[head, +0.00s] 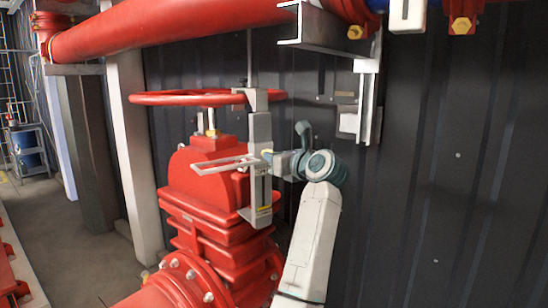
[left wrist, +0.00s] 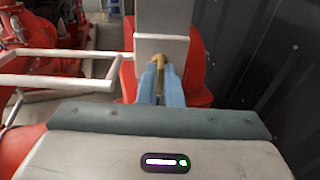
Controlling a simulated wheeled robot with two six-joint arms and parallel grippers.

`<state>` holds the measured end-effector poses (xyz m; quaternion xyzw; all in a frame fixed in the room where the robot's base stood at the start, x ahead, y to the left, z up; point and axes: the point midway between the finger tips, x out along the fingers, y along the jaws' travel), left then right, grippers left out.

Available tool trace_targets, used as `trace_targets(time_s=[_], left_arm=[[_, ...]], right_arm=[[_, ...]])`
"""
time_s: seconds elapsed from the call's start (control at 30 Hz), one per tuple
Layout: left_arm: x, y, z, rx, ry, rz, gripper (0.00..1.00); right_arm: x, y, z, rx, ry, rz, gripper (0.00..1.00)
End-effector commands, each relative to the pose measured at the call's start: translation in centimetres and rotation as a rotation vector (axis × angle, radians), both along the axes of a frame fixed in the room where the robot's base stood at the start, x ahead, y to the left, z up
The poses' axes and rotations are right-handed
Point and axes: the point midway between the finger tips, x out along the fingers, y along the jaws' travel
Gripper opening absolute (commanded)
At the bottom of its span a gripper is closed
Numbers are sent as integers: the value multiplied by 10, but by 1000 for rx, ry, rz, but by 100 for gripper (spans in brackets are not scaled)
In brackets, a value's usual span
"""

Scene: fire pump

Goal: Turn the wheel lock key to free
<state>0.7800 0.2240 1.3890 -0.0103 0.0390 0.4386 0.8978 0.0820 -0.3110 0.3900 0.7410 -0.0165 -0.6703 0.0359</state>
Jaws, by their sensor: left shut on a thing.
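The wheel lock is a tall grey metal bracket (head: 259,130) that hangs from the rim of the red handwheel (head: 185,98), with a flat grey frame reaching left. Its grey plate (left wrist: 163,45) fills the top middle of the left wrist view. The small brass key (left wrist: 168,57) is at that plate's lower part. My left gripper (head: 274,157) meets the lock from the right. Its blue fingers (left wrist: 161,75) are shut on the key, partly hiding it. The key's exact turn angle is hard to tell. My right gripper is in neither view.
The red valve body (head: 205,175) stands directly behind and below the lock. A thick red pipe (head: 180,30) runs overhead, with a grey steel bracket (head: 368,100) at upper right. A dark ribbed wall (head: 450,170) closes the right side. Open floor (head: 60,240) shows at left.

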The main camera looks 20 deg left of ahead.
Motion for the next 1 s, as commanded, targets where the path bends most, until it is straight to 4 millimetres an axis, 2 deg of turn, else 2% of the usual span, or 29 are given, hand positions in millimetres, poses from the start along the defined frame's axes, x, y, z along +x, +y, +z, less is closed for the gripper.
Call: trace_targets(time_s=[0.23, 0.3, 0.37, 0.67, 0.87, 1.0], left_arm=[[0, 1, 5, 6, -7, 0, 0], [0, 1, 4, 4, -7, 0, 19], [0, 1, 4, 4, -6, 0, 27], [-1, -1, 1, 1, -3, -1, 27], [-15, -21, -1, -1, -5, -4, 27], [-16, -24, -3, 1, -5, 0, 27]], right_arm=[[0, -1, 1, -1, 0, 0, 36], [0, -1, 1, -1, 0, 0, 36], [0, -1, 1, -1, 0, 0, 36], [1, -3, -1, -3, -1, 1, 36], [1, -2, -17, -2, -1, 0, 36], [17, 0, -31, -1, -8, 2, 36]])
